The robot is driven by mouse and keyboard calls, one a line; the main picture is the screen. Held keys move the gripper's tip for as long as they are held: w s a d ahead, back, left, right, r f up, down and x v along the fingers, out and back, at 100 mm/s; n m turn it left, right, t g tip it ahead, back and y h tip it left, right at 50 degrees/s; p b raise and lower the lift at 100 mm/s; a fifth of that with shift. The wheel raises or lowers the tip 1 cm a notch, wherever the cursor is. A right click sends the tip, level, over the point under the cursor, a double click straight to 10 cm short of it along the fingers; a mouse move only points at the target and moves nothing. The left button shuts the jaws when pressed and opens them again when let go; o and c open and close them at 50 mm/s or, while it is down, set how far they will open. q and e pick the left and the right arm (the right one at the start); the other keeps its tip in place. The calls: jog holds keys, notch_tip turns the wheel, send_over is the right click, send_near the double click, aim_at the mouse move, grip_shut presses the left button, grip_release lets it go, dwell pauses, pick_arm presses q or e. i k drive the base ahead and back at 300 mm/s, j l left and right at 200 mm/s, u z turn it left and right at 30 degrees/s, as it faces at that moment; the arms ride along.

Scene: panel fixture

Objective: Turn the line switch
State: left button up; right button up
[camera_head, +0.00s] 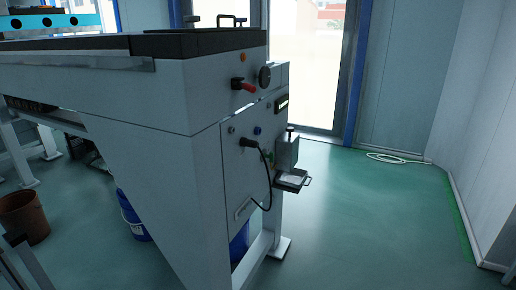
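A panel fixture, a large light grey machine cabinet (160,98), fills the left and middle of the head view. Its end face carries a switch with a red handle (243,85), which points to the right. A round black dial or knob (265,77) sits just right of it, and a small orange-red button (243,58) is above. The lower panel has a dark blue knob (257,130) and a black plug with a cable (248,143). I cannot tell for sure which of these is the line switch. Neither of my grippers is in view.
A small tray (292,179) juts from the panel below a grey box (286,152). The green floor (350,225) right of the cabinet is clear. A white hose (390,158) lies by the back wall. A brown bin (24,217) and blue bucket (132,215) stand at left.

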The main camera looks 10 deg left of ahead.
aim_at(271, 156)
jog(key=i+l+u, duration=0.15)
jog(key=i+u, duration=0.25)
jog(key=i+l+u, duration=0.25)
jog(key=u, duration=0.15)
jog(key=i, duration=0.1)
